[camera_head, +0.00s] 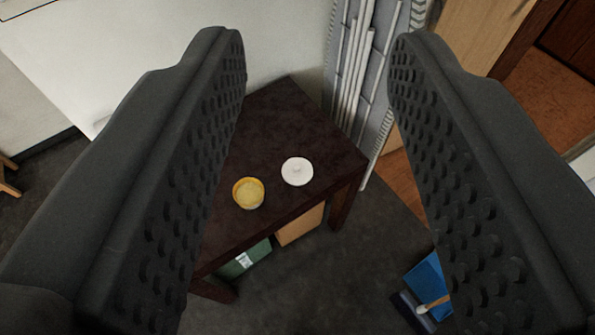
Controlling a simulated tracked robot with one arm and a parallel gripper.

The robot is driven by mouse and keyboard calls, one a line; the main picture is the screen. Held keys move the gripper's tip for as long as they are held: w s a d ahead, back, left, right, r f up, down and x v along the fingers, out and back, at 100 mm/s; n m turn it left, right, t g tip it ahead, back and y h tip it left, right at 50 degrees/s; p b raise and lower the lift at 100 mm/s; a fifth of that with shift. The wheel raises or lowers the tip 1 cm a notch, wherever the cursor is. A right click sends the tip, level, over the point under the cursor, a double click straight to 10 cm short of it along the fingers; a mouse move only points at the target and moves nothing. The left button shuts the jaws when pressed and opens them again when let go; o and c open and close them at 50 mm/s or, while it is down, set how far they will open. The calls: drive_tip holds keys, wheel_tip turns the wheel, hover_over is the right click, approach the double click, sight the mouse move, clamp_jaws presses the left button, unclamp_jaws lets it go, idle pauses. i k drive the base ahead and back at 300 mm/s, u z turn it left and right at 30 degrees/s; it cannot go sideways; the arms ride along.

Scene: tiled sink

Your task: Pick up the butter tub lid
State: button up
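A round white lid (297,171), which looks like the butter tub lid, lies flat on a dark brown table (285,120) near its front edge. A round yellow tub (248,193) stands on the table just left of the lid, and the two are apart. My gripper (318,60) is open, with its two dark studded fingers wide apart on either side of the view. It is empty and away from the table; the lid and tub show between the fingers. The left finger hides the left part of the table.
A green box (245,260) and a cardboard box (300,226) sit under the table. A grey panel with pale rods (365,80) stands behind its right corner. A blue object (428,285) with a brush lies on the floor at lower right. The table right of the lid is clear.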

sight(296, 171)
drive_tip(key=u, duration=0.1)
drive_tip(key=i, duration=1)
drive_tip(key=z, duration=0.1)
